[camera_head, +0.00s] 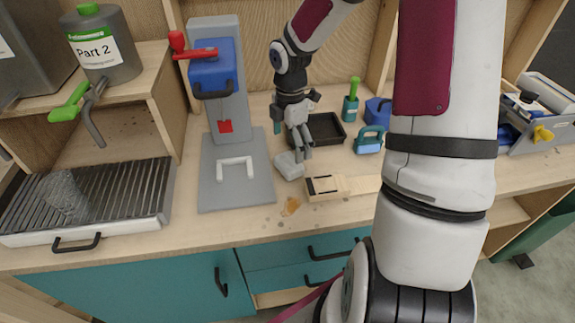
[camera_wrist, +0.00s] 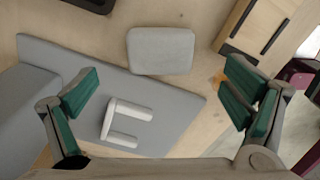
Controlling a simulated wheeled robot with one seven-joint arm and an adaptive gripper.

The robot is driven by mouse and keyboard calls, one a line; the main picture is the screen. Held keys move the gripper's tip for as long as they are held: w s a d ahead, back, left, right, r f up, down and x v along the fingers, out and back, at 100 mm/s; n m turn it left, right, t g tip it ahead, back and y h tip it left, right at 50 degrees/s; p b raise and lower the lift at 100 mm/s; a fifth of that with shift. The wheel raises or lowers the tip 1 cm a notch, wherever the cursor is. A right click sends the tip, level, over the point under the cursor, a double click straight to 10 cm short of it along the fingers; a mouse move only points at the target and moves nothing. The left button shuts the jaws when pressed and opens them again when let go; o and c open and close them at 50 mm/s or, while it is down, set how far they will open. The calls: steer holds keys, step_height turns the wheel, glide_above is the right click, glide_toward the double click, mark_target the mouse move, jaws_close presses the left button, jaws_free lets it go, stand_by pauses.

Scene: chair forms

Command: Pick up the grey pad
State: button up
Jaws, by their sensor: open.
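The grey pad (camera_wrist: 161,51) is a light grey rounded block lying on the wooden worktop, touching or very near the edge of a grey base plate. In the head view the pad (camera_head: 288,167) lies just below my gripper (camera_head: 299,155), whose fingers partly overlap it. In the wrist view my gripper (camera_wrist: 158,105) is open, with its green finger pads wide apart and nothing between them but the plate and a white handle-like piece below. The pad sits beyond the fingertips, towards the top of that view.
The grey base plate (camera_head: 210,193) carries a press with a red lever and a white U-shaped piece (camera_head: 236,168). A wooden block with dark slots (camera_head: 325,187) is right of the pad. A black tray (camera_head: 326,129) stands behind. A drip tray (camera_head: 150,205) is at left.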

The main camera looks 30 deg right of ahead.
mark_target(289, 162)
step_height(289, 162, down, 7)
steer(key=shift+a+f, duration=0.15)
stand_by(0.4)
steer(key=c, duration=1.1)
step_height(289, 162, up, 10)
steer(key=shift+r, duration=0.1)
